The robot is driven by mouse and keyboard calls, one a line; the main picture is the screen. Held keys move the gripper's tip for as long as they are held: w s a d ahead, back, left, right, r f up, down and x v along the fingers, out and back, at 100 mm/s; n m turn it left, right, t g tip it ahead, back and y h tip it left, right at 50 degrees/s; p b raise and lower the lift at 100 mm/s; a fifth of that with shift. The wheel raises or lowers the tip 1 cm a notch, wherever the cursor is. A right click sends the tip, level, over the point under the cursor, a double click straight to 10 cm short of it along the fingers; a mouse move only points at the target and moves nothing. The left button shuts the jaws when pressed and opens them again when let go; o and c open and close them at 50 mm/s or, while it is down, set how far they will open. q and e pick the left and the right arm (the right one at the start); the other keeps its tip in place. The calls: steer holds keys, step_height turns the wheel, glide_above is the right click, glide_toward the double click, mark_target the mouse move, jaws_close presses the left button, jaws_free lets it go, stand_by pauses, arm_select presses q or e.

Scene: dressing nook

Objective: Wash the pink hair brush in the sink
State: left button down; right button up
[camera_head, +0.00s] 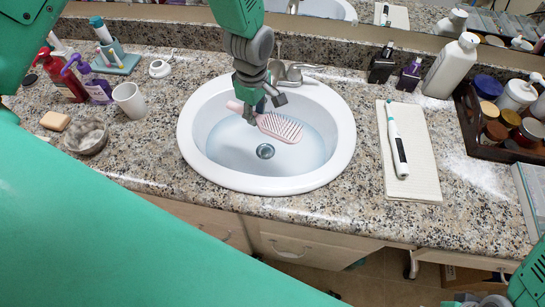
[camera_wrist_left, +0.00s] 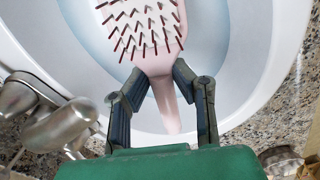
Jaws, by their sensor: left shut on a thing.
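The pink hair brush (camera_head: 281,128) is over the basin of the white sink (camera_head: 338,150), with its dark-tipped bristles facing up. My left gripper (camera_head: 258,108) is shut on the brush near where the handle meets the head. In the left wrist view, the brush (camera_wrist_left: 150,30) has its bristle head beyond the fingers. Its handle runs back between the fingers of my left gripper (camera_wrist_left: 155,78). The basin looks bluish, like shallow water, around the drain (camera_head: 265,151). I cannot tell whether the brush touches it. My right gripper's fingers are not in view.
The metal faucet (camera_head: 293,73) stands behind the sink, close to my left gripper. A white cup (camera_head: 130,101), soap bottles (camera_head: 97,88) and a bowl (camera_head: 87,137) stand left. Right are an electric toothbrush (camera_head: 397,140) on a towel (camera_head: 426,170) and a tray (camera_head: 468,121) of jars.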

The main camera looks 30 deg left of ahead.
mark_target(256, 116)
arm_select(q)
steer(key=shift+r, duration=0.1)
step_height(256, 116, up, 4)
steer(key=p, duration=0.4)
stand_by(0.8)
